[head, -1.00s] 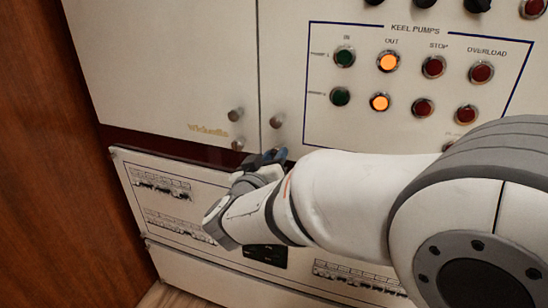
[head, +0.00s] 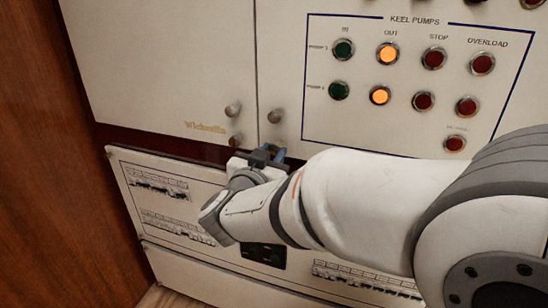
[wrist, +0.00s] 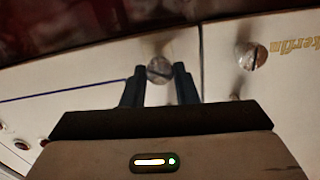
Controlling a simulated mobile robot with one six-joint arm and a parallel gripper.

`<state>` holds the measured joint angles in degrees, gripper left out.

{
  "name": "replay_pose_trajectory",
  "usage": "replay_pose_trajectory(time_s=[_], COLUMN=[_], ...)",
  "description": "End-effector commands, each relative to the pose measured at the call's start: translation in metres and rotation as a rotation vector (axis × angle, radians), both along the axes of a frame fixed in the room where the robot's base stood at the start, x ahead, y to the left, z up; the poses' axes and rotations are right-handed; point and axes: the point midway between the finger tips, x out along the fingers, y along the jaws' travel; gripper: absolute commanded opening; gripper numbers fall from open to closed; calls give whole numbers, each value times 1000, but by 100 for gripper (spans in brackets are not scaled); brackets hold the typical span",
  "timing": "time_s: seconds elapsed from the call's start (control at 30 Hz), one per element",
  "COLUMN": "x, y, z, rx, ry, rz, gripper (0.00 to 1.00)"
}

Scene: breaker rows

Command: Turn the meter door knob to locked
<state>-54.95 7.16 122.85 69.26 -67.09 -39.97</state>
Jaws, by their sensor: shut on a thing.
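A round metallic knob (wrist: 159,71) sits between the two dark fingers of my gripper (wrist: 159,68) in the wrist view. It is on the pale cabinet door to the right of the vertical seam in the head view. My gripper (head: 272,153) is shut on this knob; in the head view the gripper hides it. I see no label naming the meter door, and I cannot tell the knob's turned position. Another knob (head: 275,116) stands just above my gripper on the same door.
The door left of the seam has an upper knob (head: 233,110) and a lower knob (head: 236,140), close to my gripper. A keel pumps panel (head: 420,90) with lit and dark buttons is at the right. A lower breaker panel (head: 190,205) lies below; a wooden wall (head: 60,180) stands left.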

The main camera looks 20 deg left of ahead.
Motion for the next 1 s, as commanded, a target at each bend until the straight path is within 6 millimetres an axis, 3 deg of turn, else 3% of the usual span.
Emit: replay_pose_trajectory(time_s=[1.0], x=[0], y=[-1], z=[-3], rx=[893], ry=[-73], rz=[-1], gripper=[4])
